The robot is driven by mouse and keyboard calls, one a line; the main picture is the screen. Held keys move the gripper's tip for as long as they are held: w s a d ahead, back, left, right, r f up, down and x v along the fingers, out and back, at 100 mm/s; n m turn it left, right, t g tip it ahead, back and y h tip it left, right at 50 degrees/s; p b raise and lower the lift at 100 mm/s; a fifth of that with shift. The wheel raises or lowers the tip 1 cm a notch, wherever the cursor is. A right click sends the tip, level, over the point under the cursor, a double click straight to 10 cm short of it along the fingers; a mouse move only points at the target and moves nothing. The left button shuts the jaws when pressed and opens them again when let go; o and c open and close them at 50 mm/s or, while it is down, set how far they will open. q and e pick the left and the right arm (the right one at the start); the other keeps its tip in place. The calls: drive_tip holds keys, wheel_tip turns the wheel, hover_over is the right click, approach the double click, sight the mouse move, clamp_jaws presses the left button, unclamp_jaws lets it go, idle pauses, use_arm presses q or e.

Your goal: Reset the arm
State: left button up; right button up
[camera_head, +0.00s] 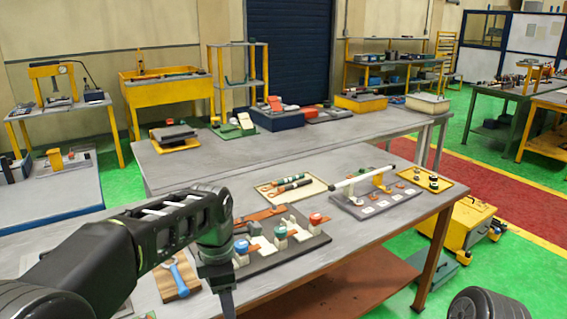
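My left arm comes in from the left, raised and bent over the near grey table (350,243). My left gripper (225,300) hangs down at the end of this arm, over the table's front area. Its fingers are seen edge-on and cut by the bottom edge, so I cannot tell whether they are open or shut. No object shows in it. Only a dark rounded piece, possibly part of my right arm, shows at the bottom right; my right gripper is not in view.
Beside the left gripper are a dark board (315,243) with red- and blue-topped parts and a wooden block (169,285) with a blue ring tool. Behind lie a tool tray (314,187), a grey fixture (345,206) with a white rod, and a yellow-edged tray (407,174).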

use_arm(q)
drive_tip(key=w+d+f+m+t+h, duration=0.1)
drive_tip(key=w+d+f+m+t, duration=0.2)
drive_tip(key=d+f+m, duration=0.35)
drive_tip(key=s+d+f+m+h, duration=0.1)
drive_tip(key=s+f+m+h, duration=0.15)
drive_tip(key=f+m, duration=0.95)
drive_tip(key=s+a+f+g, duration=0.1)
drive_tip(key=s+f, duration=0.8)
drive_tip(key=s, duration=0.4)
drive_tip(key=s+a+f+m+g, duration=0.1)
drive_tip(key=s+f+g, duration=0.1)
drive_tip(key=s+f, duration=0.8)
drive_tip(key=s, duration=0.4)
drive_tip(key=shift+a, duration=0.35)
drive_tip(key=shift+f+h, duration=0.1)
drive_tip(key=shift+h, duration=0.15)
drive_tip(key=shift+c, duration=0.2)
